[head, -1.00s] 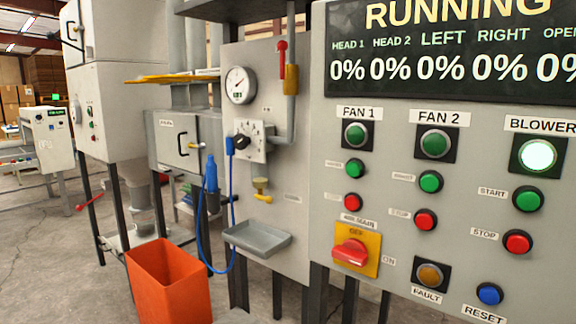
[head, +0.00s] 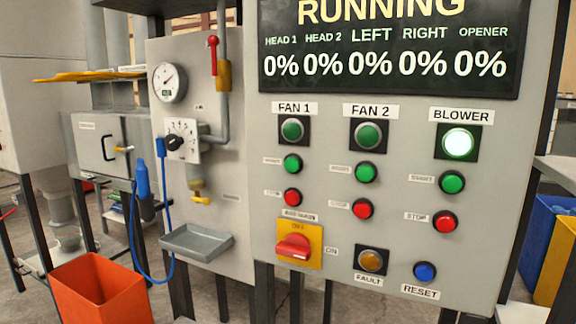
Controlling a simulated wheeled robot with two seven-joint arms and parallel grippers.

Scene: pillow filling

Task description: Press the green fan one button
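The green fan one start button (head: 292,164) is on the grey control panel (head: 400,240), below the FAN 1 label (head: 293,108). Above it is a green FAN 1 indicator lamp (head: 291,131), which looks unlit. Below it is a red stop button (head: 292,197). The FAN 2 column has a lamp (head: 368,134), a green button (head: 366,173) and a red button (head: 363,208). The BLOWER lamp (head: 459,142) glows bright. The display (head: 390,45) reads RUNNING with 0% values. Neither gripper is in view.
A red rotary switch on a yellow plate (head: 314,233) is low on the panel. A grey tray (head: 197,241) juts out left of it. An orange bin (head: 98,290) stands at lower left. Blue (head: 548,245) and yellow bins are at right.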

